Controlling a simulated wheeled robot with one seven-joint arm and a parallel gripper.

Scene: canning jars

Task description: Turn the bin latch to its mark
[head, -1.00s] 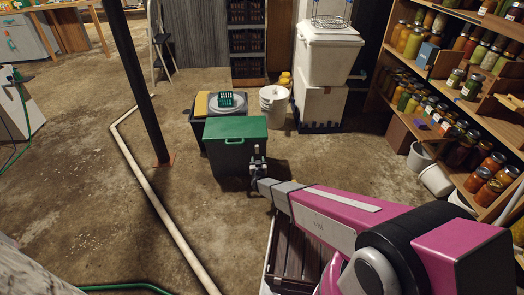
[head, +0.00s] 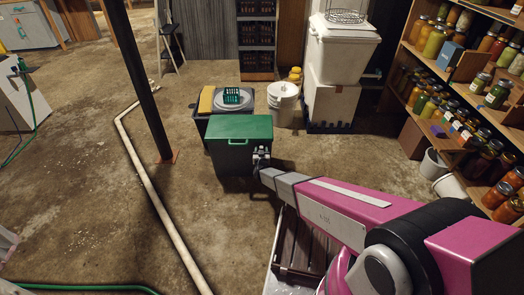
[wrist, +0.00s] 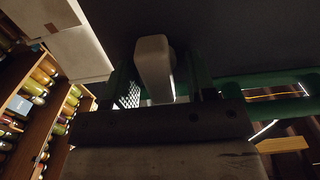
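The bin with a green lid (head: 239,127) and dark body (head: 235,160) stands on the concrete floor in the head view. My gripper (head: 262,153) is at the right part of its front face, just below the lid. In the wrist view a pale, rounded latch (wrist: 153,65) sticks out towards the camera between the fingers of my gripper (wrist: 165,85). The fingers stand apart, with a gap visible on the latch's right side; contact on its left is unclear. I cannot make out the latch's mark. In the head view the gripper hides the latch.
A dark tub with a grey lid and green basket (head: 232,95) stands behind the bin. A white bucket (head: 283,103) is to its right. A black post (head: 137,85) and a pale floor pipe (head: 150,190) lie left. Jar shelves (head: 455,130) line the right.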

